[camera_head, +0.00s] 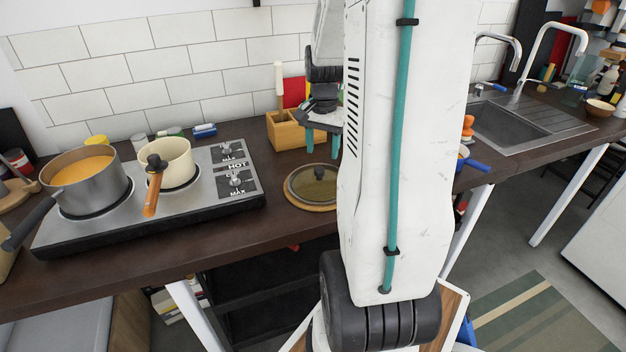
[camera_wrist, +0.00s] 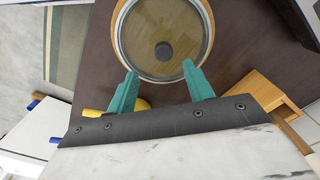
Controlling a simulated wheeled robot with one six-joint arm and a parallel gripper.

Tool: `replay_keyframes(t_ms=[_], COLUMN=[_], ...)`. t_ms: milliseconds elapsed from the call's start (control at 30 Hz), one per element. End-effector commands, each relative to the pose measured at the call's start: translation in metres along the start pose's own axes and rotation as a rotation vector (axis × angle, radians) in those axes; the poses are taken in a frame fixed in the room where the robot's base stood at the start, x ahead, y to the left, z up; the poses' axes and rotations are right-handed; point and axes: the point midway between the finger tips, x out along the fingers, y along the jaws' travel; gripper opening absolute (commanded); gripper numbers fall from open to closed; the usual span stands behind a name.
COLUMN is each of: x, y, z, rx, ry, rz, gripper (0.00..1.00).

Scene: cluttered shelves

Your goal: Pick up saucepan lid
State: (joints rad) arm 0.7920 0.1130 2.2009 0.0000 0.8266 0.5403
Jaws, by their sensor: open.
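The saucepan lid (camera_head: 317,183) is round, with a metal rim and brownish glass, and lies on a round wooden board on the dark counter, to the right of the hotplate. Part of its right side is hidden behind my arm in the head view. In the wrist view the lid (camera_wrist: 163,38) shows at the top centre, with a dark round knob in its middle. My gripper (camera_head: 322,142) is above the counter, behind the lid in the head view. Its teal fingers (camera_wrist: 158,77) are apart and empty, with the tips overlapping the lid's near rim in the picture.
A hotplate (camera_head: 225,195) at left holds a grey pot (camera_head: 100,190) of orange food and a cream pot (camera_head: 180,165). A wooden utensil box (camera_head: 284,132) stands close to my gripper, also in the wrist view (camera_wrist: 243,83). A sink (camera_head: 515,122) is at right.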

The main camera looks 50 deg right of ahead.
Motion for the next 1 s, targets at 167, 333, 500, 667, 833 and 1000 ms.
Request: replay_keyframes(t_ms=[167, 333, 500, 667, 833, 1000], x=[0.021, 0.041, 0.067, 0.077, 0.077, 0.077], y=[0.001, -0.003, -0.007, -0.007, -0.007, -0.007], z=[-0.001, 0.001, 0.003, 0.003, 0.003, 0.003], rx=[0.006, 0.003, 0.003, 0.003, 0.003, 0.003], ry=[-0.003, -0.004, -0.005, -0.002, -0.001, -0.001], rz=[0.002, 0.002, 0.003, 0.001, 0.001, 0.001], gripper=[0.52, 0.52, 0.52, 0.52, 0.52, 0.13])
